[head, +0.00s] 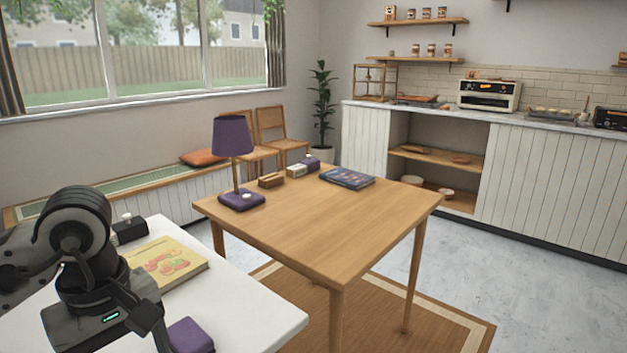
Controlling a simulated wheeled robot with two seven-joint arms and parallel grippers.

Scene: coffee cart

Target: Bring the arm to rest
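My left arm comes in at the lower left of the head view, bent over the white table (262,318). Its gripper (150,325) points down near the table's front part, beside a purple object (190,337). The fingertips run toward the bottom edge, so I cannot tell whether they are open or shut, or whether they touch the purple object. My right gripper is not in view.
A yellow book (168,262) and a small black box (129,229) lie on the white table close to my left arm. Beyond stands a wooden table (320,230) with a purple lamp (233,137) and a dark blue book (347,178). Its middle is clear.

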